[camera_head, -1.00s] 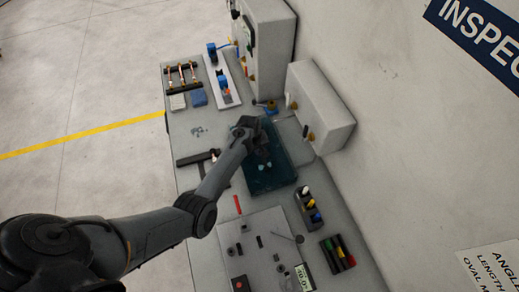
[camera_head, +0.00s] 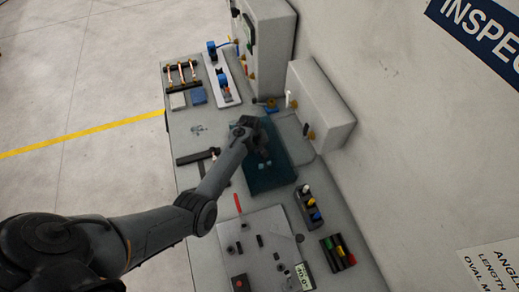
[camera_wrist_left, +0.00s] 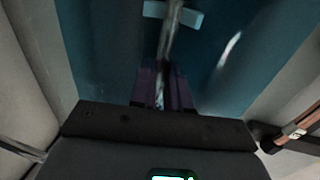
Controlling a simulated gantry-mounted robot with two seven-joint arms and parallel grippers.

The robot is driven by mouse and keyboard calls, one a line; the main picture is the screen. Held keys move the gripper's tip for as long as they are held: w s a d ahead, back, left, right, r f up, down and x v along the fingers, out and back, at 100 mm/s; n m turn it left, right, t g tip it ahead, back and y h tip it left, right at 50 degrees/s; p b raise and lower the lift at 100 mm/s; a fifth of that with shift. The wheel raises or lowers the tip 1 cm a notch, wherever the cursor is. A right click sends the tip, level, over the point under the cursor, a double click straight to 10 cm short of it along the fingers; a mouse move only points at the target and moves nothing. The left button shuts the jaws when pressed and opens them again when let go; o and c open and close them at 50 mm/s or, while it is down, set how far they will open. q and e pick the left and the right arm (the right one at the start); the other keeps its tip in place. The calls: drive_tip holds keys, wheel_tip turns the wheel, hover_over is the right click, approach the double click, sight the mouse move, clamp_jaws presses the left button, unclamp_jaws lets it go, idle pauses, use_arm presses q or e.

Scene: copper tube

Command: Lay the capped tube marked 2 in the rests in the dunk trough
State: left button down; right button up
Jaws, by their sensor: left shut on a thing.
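The dunk trough (camera_head: 282,180) is a dark teal basin in the middle of the bench. Pale blue rests (camera_head: 264,163) show inside it, and one rest (camera_wrist_left: 188,18) shows in the left wrist view. My left gripper (camera_wrist_left: 162,92) is over the trough, shut on a tube (camera_wrist_left: 171,40). The tube runs away from the fingers across the rest; I cannot tell whether it touches it. The tube's mark and caps cannot be made out. In the head view my arm hides the tube. My right gripper is not in view.
A black stand (camera_head: 190,158) is left of the trough, and a copper piece (camera_wrist_left: 302,130) shows at right in the wrist view. A grey box (camera_head: 320,105) stands behind the trough. A rack with coloured caps (camera_head: 308,205) is at its right.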

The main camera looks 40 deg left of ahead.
use_arm(q)
drive_tip(key=shift+f, duration=0.1)
drive_tip(key=c, duration=1)
unclamp_jaws()
drive_tip(key=shift+s+r, duration=0.1)
drive_tip(key=shift+r, duration=0.55)
drive_tip(key=r, duration=0.3)
drive_tip(key=s+r, duration=0.1)
drive_tip(key=r, duration=0.2)
drive_tip(key=a+r, duration=0.1)
drive_tip(key=r, duration=0.2)
drive_tip(key=shift+s+r, duration=0.15)
drive_tip(key=shift+s, duration=0.2)
